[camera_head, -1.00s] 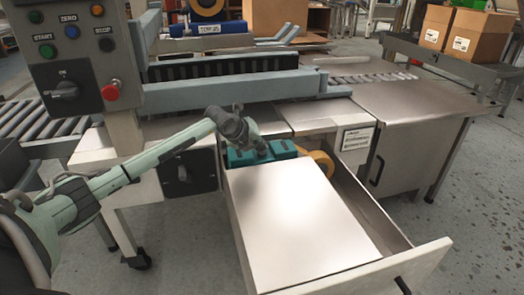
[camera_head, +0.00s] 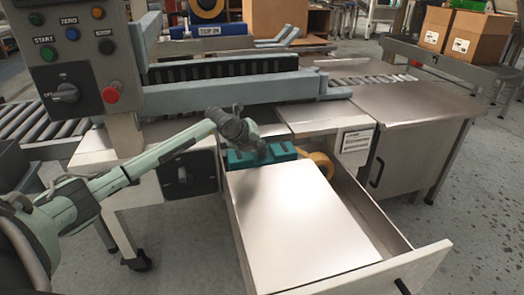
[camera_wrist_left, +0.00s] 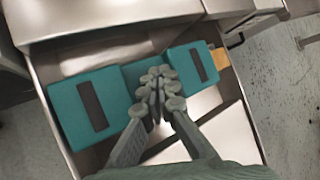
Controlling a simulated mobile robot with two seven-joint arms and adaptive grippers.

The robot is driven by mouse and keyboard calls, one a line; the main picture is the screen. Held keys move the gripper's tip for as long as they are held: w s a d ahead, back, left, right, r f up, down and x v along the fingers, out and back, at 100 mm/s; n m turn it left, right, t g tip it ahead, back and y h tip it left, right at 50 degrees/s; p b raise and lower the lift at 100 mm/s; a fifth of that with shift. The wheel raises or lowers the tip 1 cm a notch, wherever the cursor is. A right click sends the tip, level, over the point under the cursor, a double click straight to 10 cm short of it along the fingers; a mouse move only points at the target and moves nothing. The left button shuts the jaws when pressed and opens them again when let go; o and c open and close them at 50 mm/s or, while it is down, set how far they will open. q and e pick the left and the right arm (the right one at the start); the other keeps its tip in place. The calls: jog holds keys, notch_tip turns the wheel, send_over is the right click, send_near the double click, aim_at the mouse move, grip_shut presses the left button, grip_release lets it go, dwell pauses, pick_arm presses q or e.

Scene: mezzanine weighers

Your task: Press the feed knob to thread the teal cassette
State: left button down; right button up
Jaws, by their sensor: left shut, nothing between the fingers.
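The teal cassette (camera_head: 285,151) lies at the back of the open drawer (camera_head: 383,220), against the machine front. In the left wrist view the cassette (camera_wrist_left: 88,105) shows two teal blocks with dark slots, joined by a lower teal part. My left gripper (camera_head: 262,148) is over the cassette. In the left wrist view the gripper (camera_wrist_left: 154,76) is shut and empty, its fingertips over the middle part between the two blocks. Whether it touches is unclear. The feed knob is not identifiable; the fingers cover the cassette's middle. My right gripper is not in view.
A yellow-orange roll (camera_head: 321,164) sits right of the cassette. A pale flat plate (camera_head: 292,225) fills most of the drawer. The control panel (camera_head: 75,55) with buttons stands at the left. A steel table (camera_head: 410,100) with a clear top is at the right.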

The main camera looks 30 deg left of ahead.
aim_at(260, 153)
pick_arm(q)
jog(key=shift+r+p, duration=0.3)
jog(key=shift+r, duration=0.4)
jog(key=shift+r, duration=0.1)
jog(key=shift+r+p, duration=1.35)
jog(key=shift+r, duration=1.15)
jog(key=shift+f, duration=0.1)
